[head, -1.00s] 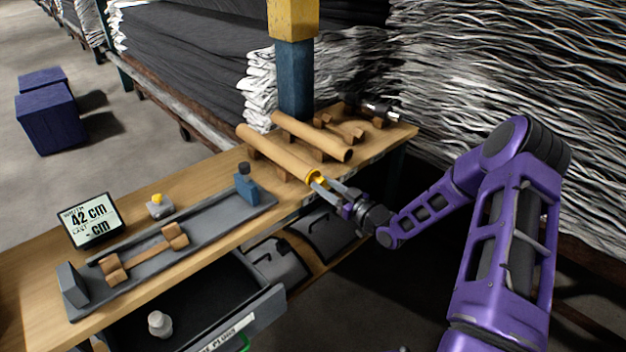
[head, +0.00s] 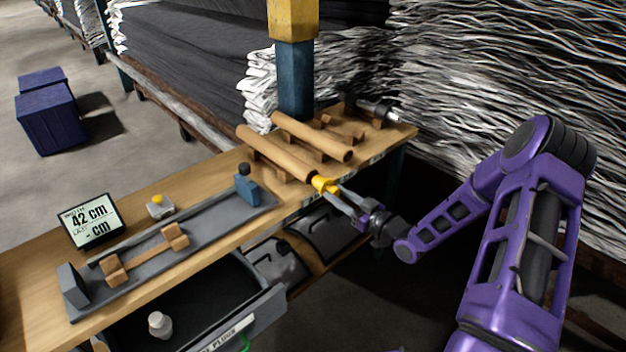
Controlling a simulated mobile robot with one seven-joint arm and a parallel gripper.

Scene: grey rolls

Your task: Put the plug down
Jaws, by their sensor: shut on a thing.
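The yellow plug (head: 322,184) is at the near end of the left brown cardboard tube (head: 275,154). More of it shows outside the tube than before; I cannot tell whether part of it is still inside. My gripper (head: 336,191) is shut on the plug, with its two grey fingers on either side of it, just off the table's front edge. The tube lies on wooden cradles on the table (head: 205,185).
A second tube (head: 310,136) lies beside the first. A grey measuring trough (head: 205,228) and a display (head: 90,219) reading 42 cm stand left. Below the table edge is an open drawer (head: 262,312) holding a white object (head: 160,325). A blue post (head: 295,85) rises behind.

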